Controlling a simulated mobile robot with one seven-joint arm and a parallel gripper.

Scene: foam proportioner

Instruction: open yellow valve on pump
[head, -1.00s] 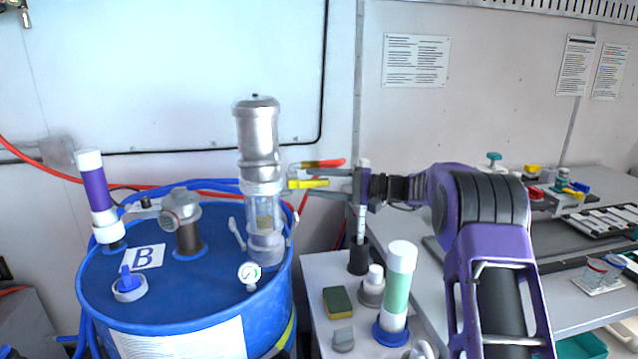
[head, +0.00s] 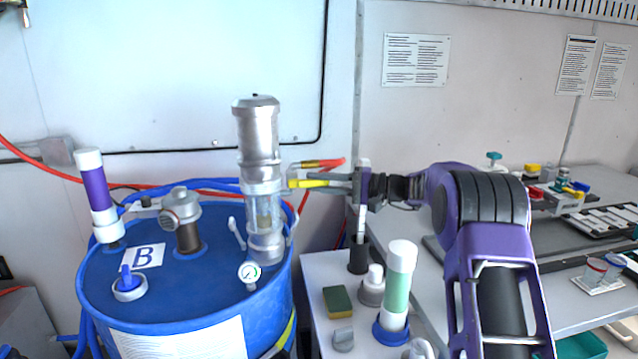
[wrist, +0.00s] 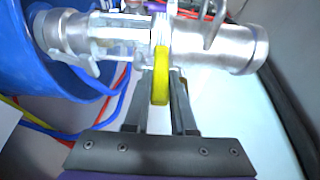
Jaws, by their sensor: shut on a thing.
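The pump (head: 258,140) is a silver upright cylinder with a clear section, standing on the blue drum marked B. The yellow valve handle (head: 305,183) sticks out to the right from the pump's side. In the wrist view the handle (wrist: 160,88) is a yellow bar in front of the silver pump body (wrist: 215,48). My gripper (head: 328,182) comes from the right and is shut on the yellow handle. In the wrist view my gripper's fingers (wrist: 160,100) lie on both sides of it. The valve body behind the handle is partly hidden.
A valve with a red-orange handle and red hose (head: 322,163) sits just above the yellow one. The blue drum (head: 190,290) carries a gauge and other fittings. A small table (head: 318,272) with a green-and-white tube and a sponge stands below my arm.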

